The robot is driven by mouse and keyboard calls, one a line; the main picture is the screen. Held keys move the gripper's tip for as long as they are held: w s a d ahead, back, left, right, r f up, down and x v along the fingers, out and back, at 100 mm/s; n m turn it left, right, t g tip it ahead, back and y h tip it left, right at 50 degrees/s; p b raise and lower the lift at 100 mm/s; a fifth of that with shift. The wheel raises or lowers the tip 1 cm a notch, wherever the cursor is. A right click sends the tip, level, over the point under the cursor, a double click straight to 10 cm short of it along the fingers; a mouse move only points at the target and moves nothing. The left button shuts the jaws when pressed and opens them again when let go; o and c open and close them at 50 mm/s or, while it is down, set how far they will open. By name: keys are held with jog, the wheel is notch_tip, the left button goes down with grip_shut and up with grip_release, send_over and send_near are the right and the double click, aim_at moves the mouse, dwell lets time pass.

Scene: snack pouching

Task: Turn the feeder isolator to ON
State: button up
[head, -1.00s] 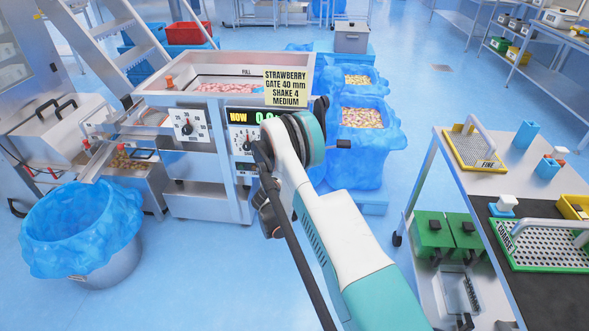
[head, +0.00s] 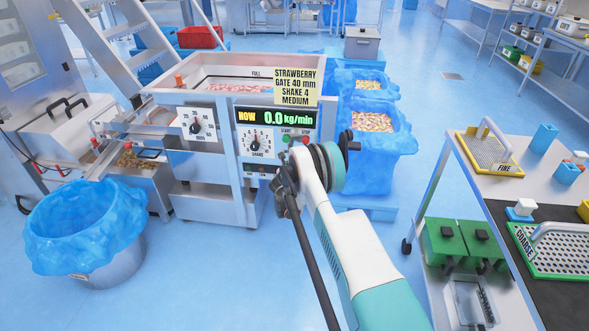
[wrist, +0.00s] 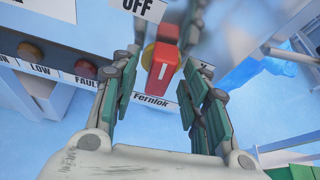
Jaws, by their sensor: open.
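The feeder isolator's red handle (wrist: 163,68) shows in the wrist view, on a yellow base. A white line marks its face, and a "Fernlok" label sits below it. An "OFF" label (wrist: 145,8) is above it, towards the upper left. Another label to its right is mostly hidden by a finger. My gripper (wrist: 160,74) is open, with its green-padded fingers on either side of the handle. I cannot tell whether they touch it. In the head view my gripper (head: 284,186) is at the front of the feeder (head: 214,160), and my arm hides the isolator.
The feeder's display (head: 275,117) reads 0.0 kg/min, above a shake dial (head: 257,142). A blue-lined bin (head: 85,230) stands at left. Blue-lined crates (head: 378,150) stand behind my arm. A bench (head: 470,190) with sieves and green boxes is at right. Floor between is clear.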

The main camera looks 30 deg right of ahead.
grip_shut()
jog(key=shift+d, duration=0.1)
dwell(0.4)
jog(key=m+t+y, duration=0.1)
jog(key=m, duration=0.1)
jog(key=m+t+y, duration=0.1)
jog(key=m, duration=0.1)
jog(key=d+m+t+y, duration=0.1)
jog(key=m, duration=0.1)
jog(key=shift+s+f+m+y, duration=0.15)
jog(key=shift+s+m+y, duration=0.15)
dwell(0.6)
